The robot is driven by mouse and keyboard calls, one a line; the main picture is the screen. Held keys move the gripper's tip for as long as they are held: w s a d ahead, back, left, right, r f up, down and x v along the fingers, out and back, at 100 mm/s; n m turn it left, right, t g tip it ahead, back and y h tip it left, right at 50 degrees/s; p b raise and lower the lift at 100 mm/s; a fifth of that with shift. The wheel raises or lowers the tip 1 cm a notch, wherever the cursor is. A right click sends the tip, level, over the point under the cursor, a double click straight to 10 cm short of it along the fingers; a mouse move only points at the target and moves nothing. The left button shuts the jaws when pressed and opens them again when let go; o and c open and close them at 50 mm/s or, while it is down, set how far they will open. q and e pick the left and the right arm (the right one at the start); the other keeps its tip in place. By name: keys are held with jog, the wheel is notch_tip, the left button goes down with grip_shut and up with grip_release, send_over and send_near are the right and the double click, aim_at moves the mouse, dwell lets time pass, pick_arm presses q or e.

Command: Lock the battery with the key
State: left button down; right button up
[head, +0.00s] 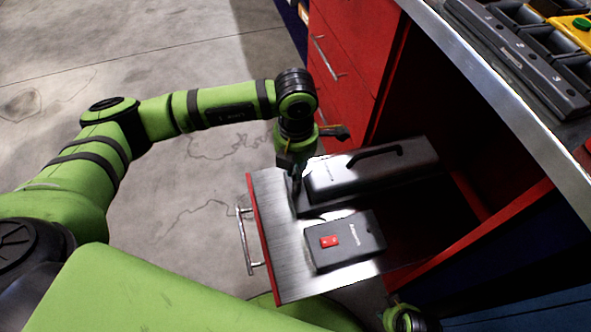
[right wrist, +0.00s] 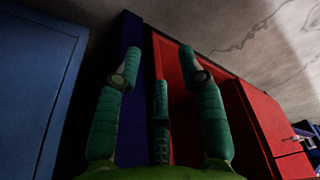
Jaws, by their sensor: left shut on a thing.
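The battery (head: 375,174), a long dark case with a black handle on top, lies on the metal surface of the pulled-out drawer (head: 277,238). My left gripper (head: 295,188) points down at the battery's near left end. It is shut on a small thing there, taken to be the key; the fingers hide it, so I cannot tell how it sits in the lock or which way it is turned. My right gripper (right wrist: 160,75) is open in the right wrist view, its fingers spread with nothing between them.
A flat dark box (head: 357,245) with a red piece (head: 330,241) lies beside the battery. A red cabinet (head: 357,40) stands behind, and a metal-edged bench top (head: 500,92) with a black tray (head: 520,62) overhangs at the right. The floor at left is clear.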

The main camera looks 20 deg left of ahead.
pick_arm(q)
jog(key=m+b, duration=0.2)
jog(key=m, duration=0.2)
jog(key=shift+w+b, duration=0.1)
jog(key=shift+b, duration=0.3)
jog(key=shift+m+b, duration=0.3)
jog(key=shift+m, duration=0.5)
pick_arm(e)
notch_tip(320, 180, up, 10)
jog(key=w, duration=0.2)
jog(key=shift+f+t, duration=0.25)
jog(key=shift+t, duration=0.15)
pick_arm(q)
jog(key=c, duration=1.3)
grip_release()
notch_tip(320, 180, up, 12)
